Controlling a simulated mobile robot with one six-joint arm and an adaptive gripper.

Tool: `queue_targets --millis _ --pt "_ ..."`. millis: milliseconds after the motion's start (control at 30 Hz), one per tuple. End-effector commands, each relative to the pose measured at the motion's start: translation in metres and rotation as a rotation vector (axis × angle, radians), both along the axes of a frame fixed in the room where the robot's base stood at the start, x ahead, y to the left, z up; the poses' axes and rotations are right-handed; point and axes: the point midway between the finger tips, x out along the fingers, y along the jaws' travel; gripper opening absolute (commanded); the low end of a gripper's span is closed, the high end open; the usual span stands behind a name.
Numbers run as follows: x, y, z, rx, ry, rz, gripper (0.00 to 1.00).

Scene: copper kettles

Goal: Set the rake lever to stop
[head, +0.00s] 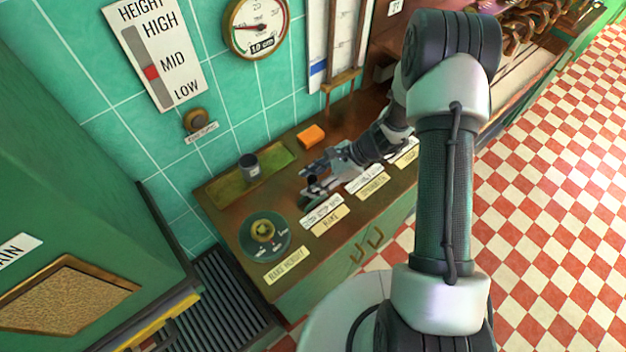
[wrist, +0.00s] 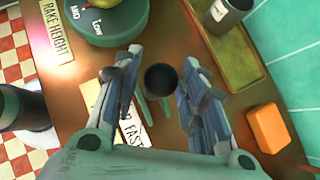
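The rake lever's round black knob (head: 313,181) stands above the brown counter, close to the plate marked RAKE (head: 330,219). In the wrist view the knob (wrist: 160,79) sits between the two fingers, with a visible gap on each side. My gripper (head: 312,184) is open around it; the spread fingers also show in the wrist view (wrist: 158,88). A white position label (wrist: 132,128) reading FAST at one end lies under the gripper, partly covered by a finger. The lever's slot and shaft are mostly hidden, so I cannot tell its exact setting.
The round rake height dial (head: 263,237) is left of the lever. A green tray (head: 276,157) holding a dark cup (head: 249,167) and an orange block (head: 311,135) are behind. Another labelled plate (head: 373,187) lies right, under my arm. The counter's front edge is near.

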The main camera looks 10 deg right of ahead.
Motion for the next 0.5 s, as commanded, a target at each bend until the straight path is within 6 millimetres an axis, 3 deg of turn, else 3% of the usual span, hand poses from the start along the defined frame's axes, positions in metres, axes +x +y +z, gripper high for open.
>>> queue_targets --millis 367,500 --pt "0.0 -0.001 0.001 -0.001 0.0 0.0 0.44" --pt "0.001 -0.012 0.012 -0.001 -0.004 -0.001 0.44"
